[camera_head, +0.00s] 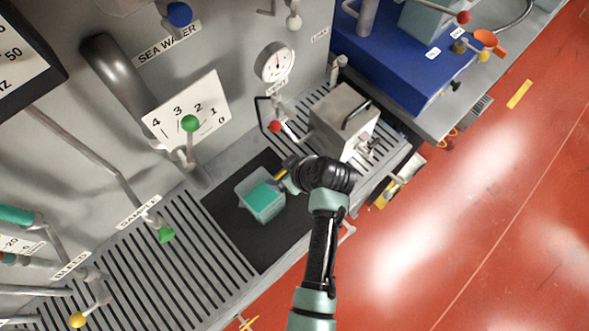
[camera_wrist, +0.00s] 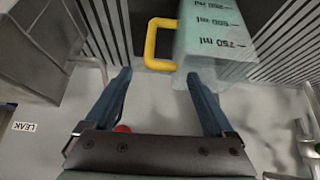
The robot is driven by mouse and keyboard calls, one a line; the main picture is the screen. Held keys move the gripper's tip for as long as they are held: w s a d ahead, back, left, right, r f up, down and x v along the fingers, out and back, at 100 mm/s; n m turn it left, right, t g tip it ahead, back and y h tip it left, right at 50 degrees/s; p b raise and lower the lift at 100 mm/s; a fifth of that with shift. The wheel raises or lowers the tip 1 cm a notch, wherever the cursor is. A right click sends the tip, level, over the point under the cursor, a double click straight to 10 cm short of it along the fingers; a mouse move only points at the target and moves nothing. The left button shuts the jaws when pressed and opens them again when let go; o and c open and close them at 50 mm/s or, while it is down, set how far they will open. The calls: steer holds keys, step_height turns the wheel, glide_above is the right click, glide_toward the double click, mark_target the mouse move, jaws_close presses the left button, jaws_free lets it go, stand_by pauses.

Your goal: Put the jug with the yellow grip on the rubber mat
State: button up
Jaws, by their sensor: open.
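The jug (camera_head: 262,200) with the yellow grip stands upright on the black rubber mat (camera_head: 284,236), with teal liquid inside. Its yellow grip (camera_head: 281,174) faces my gripper (camera_head: 288,174). In the wrist view the jug (camera_wrist: 213,42) shows its volume marks, and the yellow grip (camera_wrist: 150,46) lies just beyond the fingertips. My gripper (camera_wrist: 159,76) is open and empty, with a clear gap between its blue fingers and the grip. In the head view my wrist hides part of the mat's far right side.
A grey metal box (camera_head: 343,122) with a handle stands on the slatted bench, right of the mat. The panel behind carries a gauge (camera_head: 275,62), a red-knobbed lever (camera_head: 275,126) and a green-knobbed lever (camera_head: 190,123). Slatted bench (camera_head: 165,262) left of the mat is clear.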

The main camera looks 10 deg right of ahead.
steer(key=b+v, duration=0.1)
steer(key=v, duration=1)
steer(key=shift+s+r, duration=0.1)
